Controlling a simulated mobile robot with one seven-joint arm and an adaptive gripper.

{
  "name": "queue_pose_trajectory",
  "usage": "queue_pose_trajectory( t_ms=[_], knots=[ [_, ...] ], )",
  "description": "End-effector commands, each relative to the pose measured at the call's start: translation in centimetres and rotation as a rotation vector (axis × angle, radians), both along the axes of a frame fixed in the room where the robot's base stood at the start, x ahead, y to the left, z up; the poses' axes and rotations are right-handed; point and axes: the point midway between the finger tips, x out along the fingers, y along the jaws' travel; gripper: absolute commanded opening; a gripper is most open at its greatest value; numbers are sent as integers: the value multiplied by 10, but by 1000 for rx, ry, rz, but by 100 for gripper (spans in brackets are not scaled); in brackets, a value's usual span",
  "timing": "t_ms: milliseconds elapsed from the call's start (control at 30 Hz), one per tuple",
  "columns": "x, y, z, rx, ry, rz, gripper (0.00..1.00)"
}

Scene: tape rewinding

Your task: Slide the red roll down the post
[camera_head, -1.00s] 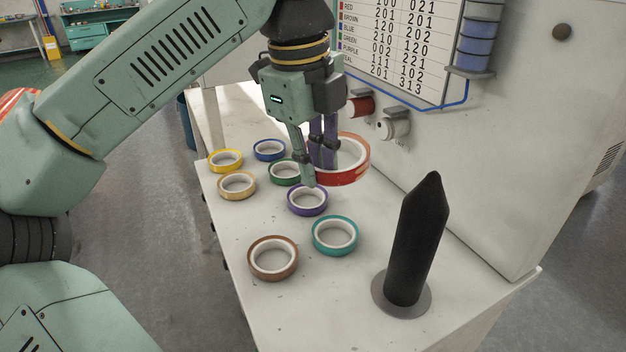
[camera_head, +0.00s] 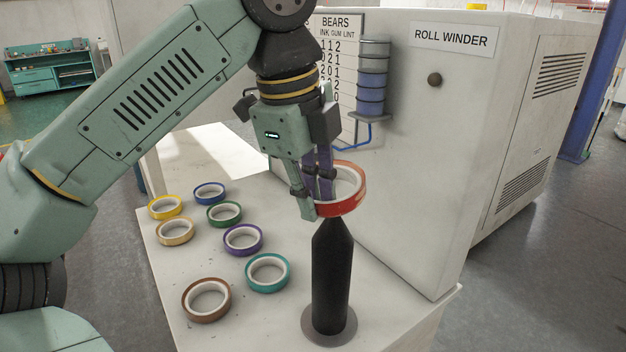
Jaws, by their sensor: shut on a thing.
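The red roll (camera_head: 352,203) is a red tape ring with a white core. My gripper (camera_head: 314,206) is shut on its left side, and the roll is tilted a little in the jaws. The black post (camera_head: 332,280) stands upright on a round grey base (camera_head: 348,338), with a pointed tip. The roll is in the air at the level of the tip, which shows just below its lower edge. I cannot tell whether the tip is inside the ring or whether they touch.
Several rolls lie flat on the white table (camera_head: 160,290) to the left: yellow (camera_head: 152,210), blue (camera_head: 198,190), green (camera_head: 210,217), tan (camera_head: 163,236), purple (camera_head: 231,243), teal (camera_head: 255,276) and brown (camera_head: 188,306). The roll winder cabinet (camera_head: 420,150) stands close behind the post.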

Motion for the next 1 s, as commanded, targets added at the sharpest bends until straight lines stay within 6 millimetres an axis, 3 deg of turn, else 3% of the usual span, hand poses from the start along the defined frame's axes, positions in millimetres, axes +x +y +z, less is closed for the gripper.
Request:
queue_pose_trajectory(
  t_ms=[400,900,933,1000],
  knots=[
    [0,0,-40,-1,-1,0,0],
    [0,0,-45,0,-1,-1,0],
    [0,0,-45,0,-1,-1,17],
    [0,0,-45,0,-1,-1,22]
  ],
)
